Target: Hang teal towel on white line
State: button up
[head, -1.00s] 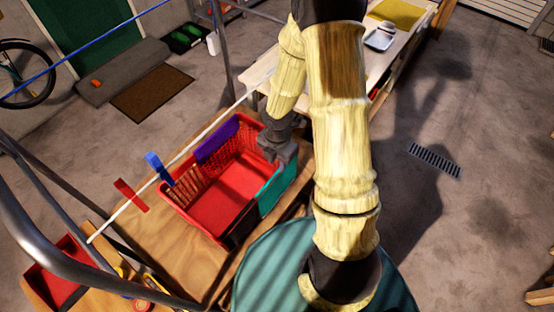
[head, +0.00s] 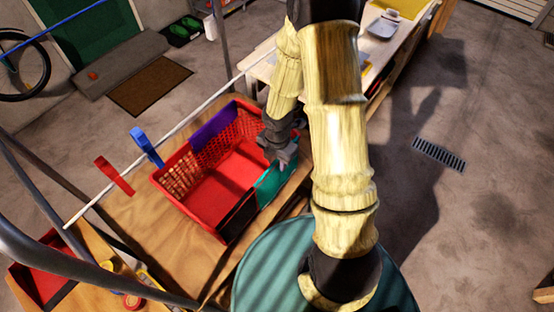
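The teal towel (head: 272,183) hangs over the right-hand wall of the red basket (head: 161,191), its upper edge by the rim. My gripper (head: 283,163) points down at the towel's upper right end, at the basket's right corner. Its fingertips are small and partly hidden, so I cannot tell whether they are open or closed on the cloth. The white line (head: 180,127) runs diagonally behind the basket, from lower left to upper right. A blue clothespin (head: 146,147) and a red clothespin (head: 114,175) sit on it.
A purple cloth (head: 214,131) hangs on the basket's back wall. The basket stands on a wooden table (head: 130,220). A blue line (head: 60,24) crosses the upper left. Grey metal tubes (head: 95,278) stand at lower left. Open floor lies at right.

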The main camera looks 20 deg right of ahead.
grip_shut()
jog(key=shift+r+p, duration=4.45)
jog(key=shift+r, duration=0.05)
jog(key=shift+f, duration=0.1)
